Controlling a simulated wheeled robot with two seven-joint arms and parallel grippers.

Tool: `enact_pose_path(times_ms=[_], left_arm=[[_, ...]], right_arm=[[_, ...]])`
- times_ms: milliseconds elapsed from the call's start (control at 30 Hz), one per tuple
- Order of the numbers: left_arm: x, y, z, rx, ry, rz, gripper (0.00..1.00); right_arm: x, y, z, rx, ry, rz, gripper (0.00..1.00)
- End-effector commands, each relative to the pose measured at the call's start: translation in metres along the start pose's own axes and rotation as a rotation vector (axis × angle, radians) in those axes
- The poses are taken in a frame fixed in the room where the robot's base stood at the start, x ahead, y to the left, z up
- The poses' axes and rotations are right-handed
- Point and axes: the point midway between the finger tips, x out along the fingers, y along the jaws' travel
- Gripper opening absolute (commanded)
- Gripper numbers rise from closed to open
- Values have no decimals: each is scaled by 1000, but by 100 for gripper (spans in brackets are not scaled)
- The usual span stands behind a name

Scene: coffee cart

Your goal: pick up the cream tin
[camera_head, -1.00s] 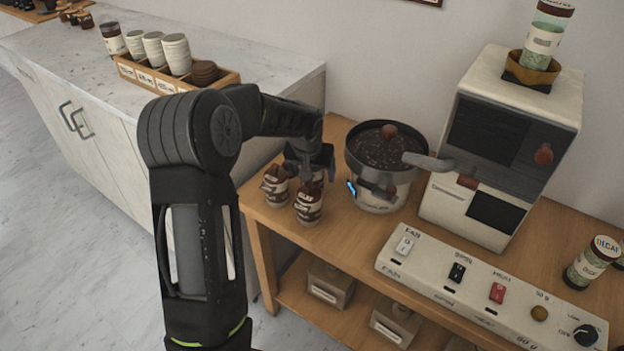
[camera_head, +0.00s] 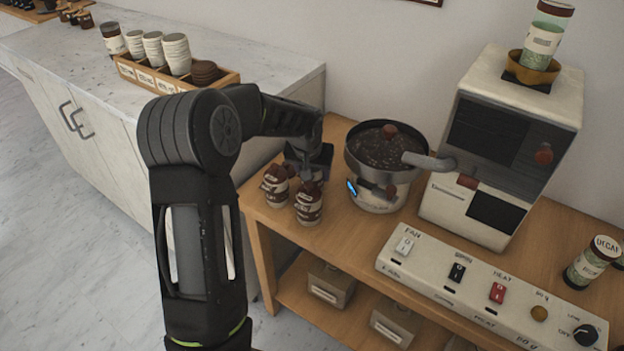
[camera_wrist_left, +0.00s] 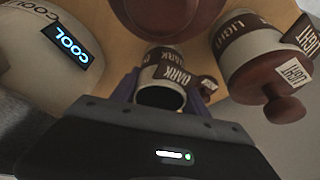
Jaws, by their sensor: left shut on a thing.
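My left gripper (camera_head: 308,165) is behind two front tins on the wooden cart. In the left wrist view its fingers (camera_wrist_left: 160,95) are shut on a cream tin with a brown band reading DARK (camera_wrist_left: 158,72). Its near end looks like a dark round opening with a cream rim. In the head view this tin is mostly hidden by the gripper and the front tins; I cannot tell whether it touches the cart top. The front tins (camera_head: 276,187) (camera_head: 308,205) have brown lids and bands. In the wrist view, a tin marked LIGHT (camera_wrist_left: 245,45) is close on the right. My right gripper is not in view.
A round cooler pan (camera_head: 380,165) stands just right of the gripper, with a roaster (camera_head: 500,150) beyond it. A switch panel (camera_head: 490,285) runs along the cart front. A cup rack (camera_head: 150,77) sits on the counter at the left.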

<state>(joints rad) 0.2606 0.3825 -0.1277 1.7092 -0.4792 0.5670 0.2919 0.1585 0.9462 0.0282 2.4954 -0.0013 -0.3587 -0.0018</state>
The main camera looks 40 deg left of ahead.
Motion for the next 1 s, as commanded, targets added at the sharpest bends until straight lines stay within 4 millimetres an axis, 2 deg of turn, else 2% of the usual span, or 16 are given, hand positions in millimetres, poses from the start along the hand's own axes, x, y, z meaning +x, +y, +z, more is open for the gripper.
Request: enact_pose_path(times_ms=[33,367,733,867,1000], left_arm=[[0,0,0,0,0,0,27],[0,0,0,0,0,0,0],[-5,0,-3,0,3,0,0],[-19,0,-9,1,6,0,0],[-44,0,-20,-1,7,1,0]], right_arm=[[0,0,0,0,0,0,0],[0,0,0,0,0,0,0],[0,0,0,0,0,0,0],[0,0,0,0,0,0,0],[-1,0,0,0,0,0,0]])
